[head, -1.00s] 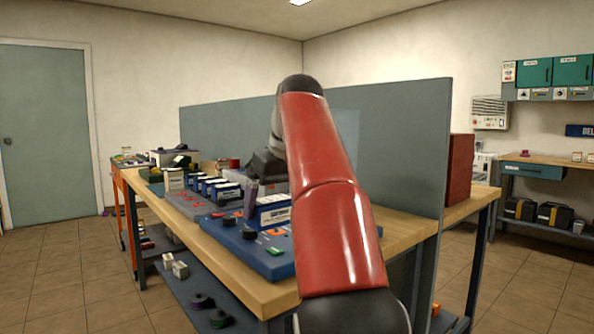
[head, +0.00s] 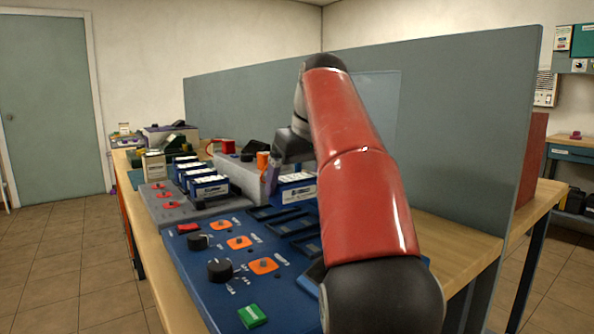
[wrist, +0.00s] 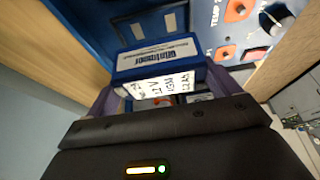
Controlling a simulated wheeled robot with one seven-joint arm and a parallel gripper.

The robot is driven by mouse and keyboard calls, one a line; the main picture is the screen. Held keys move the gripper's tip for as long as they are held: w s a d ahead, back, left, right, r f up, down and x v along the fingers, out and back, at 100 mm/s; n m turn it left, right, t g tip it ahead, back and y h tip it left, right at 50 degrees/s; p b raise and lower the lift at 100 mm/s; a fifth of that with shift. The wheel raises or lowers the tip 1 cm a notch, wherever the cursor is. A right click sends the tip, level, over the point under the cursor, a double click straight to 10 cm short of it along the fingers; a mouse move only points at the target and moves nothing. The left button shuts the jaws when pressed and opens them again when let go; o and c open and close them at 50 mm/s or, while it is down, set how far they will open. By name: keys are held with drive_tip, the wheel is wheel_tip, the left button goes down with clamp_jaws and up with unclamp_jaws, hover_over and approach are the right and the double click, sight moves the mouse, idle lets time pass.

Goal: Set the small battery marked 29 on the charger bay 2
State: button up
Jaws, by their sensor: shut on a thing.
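My gripper (head: 280,182) is shut on a small blue battery (head: 296,189) with a white label and holds it above the far part of a blue charger (head: 200,275). In the wrist view the held battery (wrist: 160,62) sits between the purple-grey fingers of the gripper (wrist: 155,85); its label is tilted and I cannot make out a 29. The blue charger has dark recessed bays (head: 283,225), orange switch plates, black knobs and a green button. My arm hides its right side. I cannot read the bay numbers.
A grey charger (head: 158,207) beyond the blue one carries several blue batteries (head: 205,186). An orange-topped item (head: 263,160) and other batteries stand behind. A tall grey partition (head: 450,120) runs along the right of the wooden bench (head: 150,285).

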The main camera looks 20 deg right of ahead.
sight(297, 203)
drive_tip(key=shift+f+b, duration=0.75)
drive_tip(key=shift+f, duration=1.25)
drive_tip(key=shift+s+p, duration=0.2)
drive_tip(key=shift+p, duration=0.15)
drive_tip(key=shift+f+b, duration=0.4)
drive_tip(key=shift+f, duration=0.05)
drive_tip(key=o, duration=1.1)
drive_tip(key=shift+p+v, duration=0.85)
drive_tip(key=shift+v, duration=0.45)
drive_tip(key=v, duration=0.8)
drive_tip(key=shift+d+r, duration=0.1)
drive_tip(key=shift+r, duration=0.05)
